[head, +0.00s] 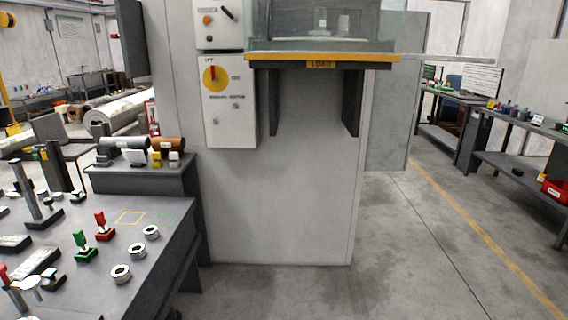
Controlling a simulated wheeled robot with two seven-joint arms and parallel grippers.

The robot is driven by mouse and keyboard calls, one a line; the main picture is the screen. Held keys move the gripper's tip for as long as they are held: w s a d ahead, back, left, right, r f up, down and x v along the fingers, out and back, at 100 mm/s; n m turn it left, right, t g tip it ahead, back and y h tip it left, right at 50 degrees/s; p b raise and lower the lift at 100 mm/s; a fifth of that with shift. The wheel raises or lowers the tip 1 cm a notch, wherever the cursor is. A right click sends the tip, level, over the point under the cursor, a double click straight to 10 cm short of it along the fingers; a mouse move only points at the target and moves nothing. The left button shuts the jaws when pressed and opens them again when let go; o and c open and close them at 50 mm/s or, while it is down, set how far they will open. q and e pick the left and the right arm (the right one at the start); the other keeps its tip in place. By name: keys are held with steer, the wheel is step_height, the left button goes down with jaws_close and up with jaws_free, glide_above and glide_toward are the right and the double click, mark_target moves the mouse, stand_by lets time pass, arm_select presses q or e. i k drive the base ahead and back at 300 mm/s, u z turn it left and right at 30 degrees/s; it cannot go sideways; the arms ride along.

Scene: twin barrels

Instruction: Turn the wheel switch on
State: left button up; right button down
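The wheel switch appears to be the round yellow dial with a red handle (215,74) on a white control box (231,120). The box is mounted on the front of a tall grey cabinet (290,190), left of the centre of the head view. The red handle stands about upright on the yellow disc. The labels around the dial are too small to read for certain. Neither of my grippers is in the head view.
A yellow-edged shelf marked LOAD (321,64) juts from the cabinet right of the box. A dark table (160,220) with several small parts stands at left, and a low stand (140,178) with two cylinders behind it. The floor (400,270) at right is clear.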

mark_target(214, 78)
steer(key=i, duration=2.6)
steer(key=u, duration=2.35)
